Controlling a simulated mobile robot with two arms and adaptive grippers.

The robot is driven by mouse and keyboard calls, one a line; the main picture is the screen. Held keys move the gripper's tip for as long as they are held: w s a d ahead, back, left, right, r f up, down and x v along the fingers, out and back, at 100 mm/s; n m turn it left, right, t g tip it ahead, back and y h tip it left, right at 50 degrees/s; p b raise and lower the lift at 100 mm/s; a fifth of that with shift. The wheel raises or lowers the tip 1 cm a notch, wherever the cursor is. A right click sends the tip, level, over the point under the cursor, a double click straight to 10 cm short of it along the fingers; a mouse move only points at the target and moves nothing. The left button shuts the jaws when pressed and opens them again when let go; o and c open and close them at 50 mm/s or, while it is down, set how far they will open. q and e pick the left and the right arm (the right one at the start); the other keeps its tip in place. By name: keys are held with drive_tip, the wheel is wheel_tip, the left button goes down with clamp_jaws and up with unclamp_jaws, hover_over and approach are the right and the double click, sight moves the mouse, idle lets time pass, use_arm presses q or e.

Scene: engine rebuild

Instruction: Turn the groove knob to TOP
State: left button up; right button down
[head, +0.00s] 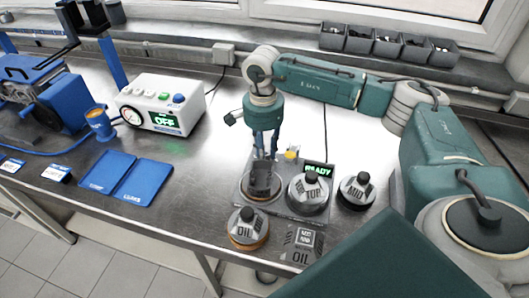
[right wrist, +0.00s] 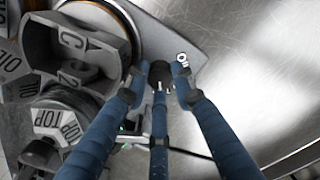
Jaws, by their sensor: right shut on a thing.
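My right gripper (head: 266,156) reaches down at the back left of the grey ring station (head: 322,213). In the right wrist view its blue fingers (right wrist: 160,88) are closed around a small dark knob (right wrist: 160,70) on the plate, beside a small white label (right wrist: 183,60). The fingers hide part of the knob, so its setting cannot be read. The grey pieces on the station are marked TOP (head: 310,190), MID (head: 357,191) and OIL (head: 247,229). A dark grey holder (head: 261,179) stands in a ring just below the gripper. My left gripper is not seen.
A READY display (head: 318,169) and a small yellow part (head: 291,154) are at the station's back edge. A white control box (head: 161,106) showing OFF and blue trays (head: 143,182) stand to the left. Grey bins (head: 387,46) line the sill. Bare steel lies between.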

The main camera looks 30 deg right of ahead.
drive_tip(key=shift+w+r, duration=0.15)
drive_tip(key=c, duration=1.5)
unclamp_jaws()
drive_tip(key=shift+o, duration=0.3)
drive_tip(key=shift+r, duration=3.95)
drive_tip(key=shift+f, duration=0.1)
